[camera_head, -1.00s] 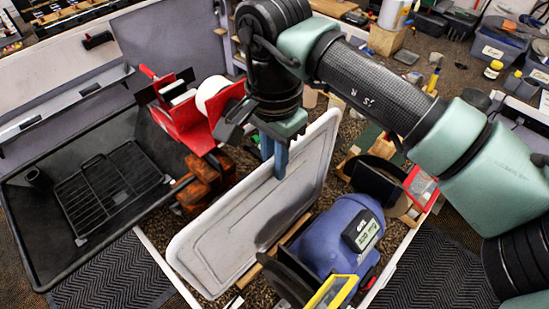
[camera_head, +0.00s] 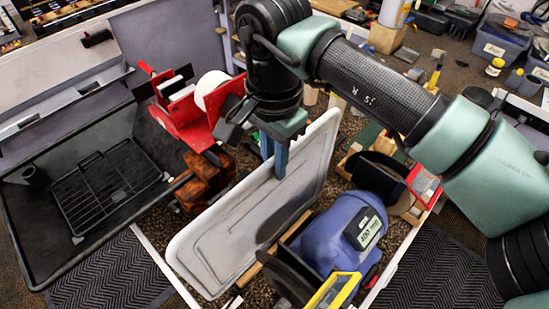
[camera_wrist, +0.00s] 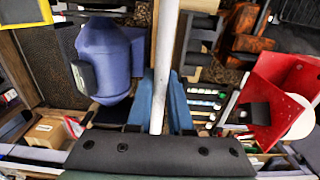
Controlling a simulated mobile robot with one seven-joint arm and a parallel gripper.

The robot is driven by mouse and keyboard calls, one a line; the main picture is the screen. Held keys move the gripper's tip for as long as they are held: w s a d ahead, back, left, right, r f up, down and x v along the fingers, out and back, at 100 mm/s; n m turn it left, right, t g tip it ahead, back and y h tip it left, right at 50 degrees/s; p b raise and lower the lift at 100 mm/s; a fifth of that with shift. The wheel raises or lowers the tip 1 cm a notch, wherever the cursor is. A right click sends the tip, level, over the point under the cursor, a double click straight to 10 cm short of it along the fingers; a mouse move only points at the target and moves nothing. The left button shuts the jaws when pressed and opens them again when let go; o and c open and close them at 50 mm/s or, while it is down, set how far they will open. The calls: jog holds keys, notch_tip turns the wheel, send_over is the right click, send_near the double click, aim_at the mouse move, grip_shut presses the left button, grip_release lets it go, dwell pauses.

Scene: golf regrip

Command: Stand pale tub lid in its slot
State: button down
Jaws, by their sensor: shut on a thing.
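The pale tub lid (camera_head: 245,225) is a large grey-white panel with rounded corners. It stands on edge, running from lower left to upper right in the head view. My gripper (camera_head: 275,158) is shut on its upper edge near the middle. In the wrist view the lid (camera_wrist: 165,60) shows edge-on as a pale strip between the two blue fingers of my gripper (camera_wrist: 160,105). A wooden strip (camera_head: 262,262) lies along the lid's near face, low down. The lid's bottom edge and any slot under it are hidden, so I cannot tell whether it is seated.
A blue grinder-like machine (camera_head: 340,235) stands close at the lid's right. A red vise-like fixture (camera_head: 190,110) and brown wooden blocks (camera_head: 205,180) are at its left. A black tray (camera_head: 60,240) with a wire rack (camera_head: 105,185) lies far left.

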jog(key=shift+f+b, duration=0.6)
jog(key=shift+b, duration=0.05)
jog(key=c, duration=0.8)
grip_release()
jog(key=shift+o, duration=0.2)
notch_tip(320, 180, up, 13)
jog(key=b, duration=0.3)
